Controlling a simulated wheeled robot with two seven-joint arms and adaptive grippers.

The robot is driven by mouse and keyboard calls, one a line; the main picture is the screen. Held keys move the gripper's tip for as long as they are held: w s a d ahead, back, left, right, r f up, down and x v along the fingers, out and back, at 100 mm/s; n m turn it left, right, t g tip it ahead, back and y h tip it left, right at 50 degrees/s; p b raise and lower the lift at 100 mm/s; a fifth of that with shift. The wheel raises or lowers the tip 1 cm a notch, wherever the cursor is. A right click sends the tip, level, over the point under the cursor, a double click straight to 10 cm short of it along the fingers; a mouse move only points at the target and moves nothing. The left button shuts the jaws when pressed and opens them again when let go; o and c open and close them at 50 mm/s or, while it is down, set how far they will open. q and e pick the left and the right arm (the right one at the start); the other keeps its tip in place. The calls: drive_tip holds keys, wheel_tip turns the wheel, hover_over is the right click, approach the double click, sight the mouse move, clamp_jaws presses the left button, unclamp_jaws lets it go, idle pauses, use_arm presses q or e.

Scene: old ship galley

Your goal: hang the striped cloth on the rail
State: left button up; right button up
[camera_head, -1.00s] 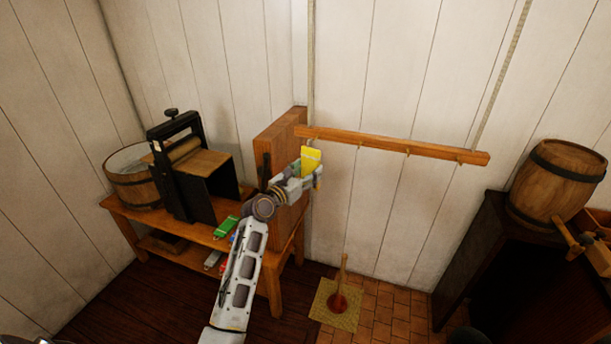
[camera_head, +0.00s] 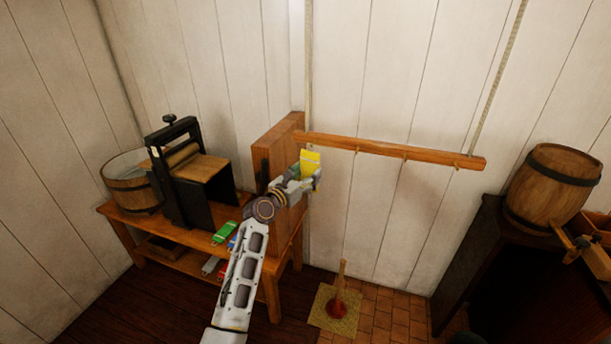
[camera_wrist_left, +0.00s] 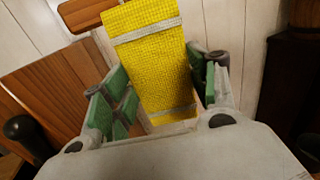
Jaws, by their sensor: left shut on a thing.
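The striped cloth (camera_head: 310,159) is yellow with pale grey bands, as the left wrist view (camera_wrist_left: 150,65) shows. My left gripper (camera_head: 306,176) is shut on it, and the cloth stands up between the green-padded fingers (camera_wrist_left: 158,95). The wooden rail (camera_head: 400,150) hangs by cords in front of the white plank wall, with small pegs along its underside. The gripper and cloth are just below the rail's left end in the head view. I cannot tell the depth gap between cloth and rail. My right gripper is not in view.
A tall wooden board (camera_head: 279,140) stands close behind my left gripper. A bench (camera_head: 118,217) at left bears a black-framed wringer (camera_head: 176,205) and a wooden tub (camera_head: 133,190). A plunger (camera_head: 338,300) is on a floor mat.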

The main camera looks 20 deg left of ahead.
use_arm(q)
drive_tip(key=shift+w+p, duration=0.1)
drive_tip(key=shift+p, duration=0.3)
idle(0.7)
drive_tip(key=shift+w+f, duration=0.1)
drive_tip(key=shift+w, duration=0.7)
idle(0.7)
drive_tip(key=shift+w+f, duration=0.25)
drive_tip(key=shift+f, duration=0.05)
idle(0.8)
drive_tip(key=shift+f+p, duration=0.15)
drive_tip(key=shift+p, duration=0.25)
idle(0.4)
idle(0.3)
drive_tip(key=o, duration=1.1)
drive_tip(key=shift+s, duration=0.15)
drive_tip(key=shift+v, duration=5.8)
